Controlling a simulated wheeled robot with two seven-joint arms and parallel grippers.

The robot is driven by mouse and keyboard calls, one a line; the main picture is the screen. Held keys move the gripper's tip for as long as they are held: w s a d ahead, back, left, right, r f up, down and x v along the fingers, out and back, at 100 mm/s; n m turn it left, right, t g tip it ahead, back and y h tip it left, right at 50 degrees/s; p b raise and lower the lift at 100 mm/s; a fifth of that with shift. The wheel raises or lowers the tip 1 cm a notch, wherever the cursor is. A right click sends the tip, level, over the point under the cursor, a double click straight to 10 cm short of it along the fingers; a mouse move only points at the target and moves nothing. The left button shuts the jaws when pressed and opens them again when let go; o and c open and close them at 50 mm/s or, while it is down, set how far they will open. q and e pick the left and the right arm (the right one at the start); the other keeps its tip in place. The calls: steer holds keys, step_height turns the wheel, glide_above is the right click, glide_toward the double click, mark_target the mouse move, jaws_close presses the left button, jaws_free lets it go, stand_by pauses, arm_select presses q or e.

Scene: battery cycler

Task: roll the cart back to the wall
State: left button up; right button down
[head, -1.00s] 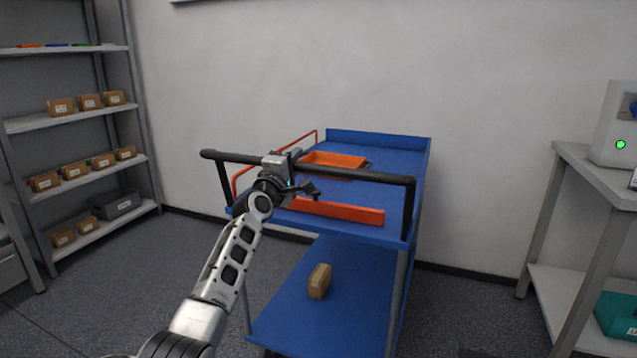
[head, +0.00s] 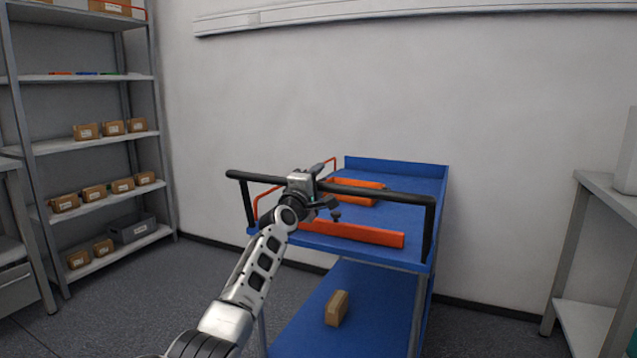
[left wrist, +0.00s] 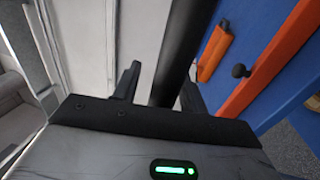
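The blue cart (head: 350,310) stands near the back wall (head: 400,90), its far end toward it; any gap between them is hidden. Its black push handle (head: 385,198) spans the near end. My left gripper (head: 331,188) is at the handle, left of its middle. In the left wrist view the black bar (left wrist: 178,50) passes between the two fingers of the left gripper (left wrist: 160,88). A gap shows between the bar and the left finger, so the fingers look open around it. My right gripper is out of view.
A grey shelf rack (head: 90,145) stands left, a grey table (head: 600,190) right. Grey floor (head: 215,268) is clear between rack and cart.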

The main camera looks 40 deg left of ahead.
arm_select(q)
steer(key=p+v, duration=0.3)
steer(key=v, duration=1.3)
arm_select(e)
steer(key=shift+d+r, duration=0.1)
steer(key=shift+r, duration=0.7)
arm_select(q)
steer(key=shift+d+r, duration=0.1)
steer(key=shift+r, duration=0.05)
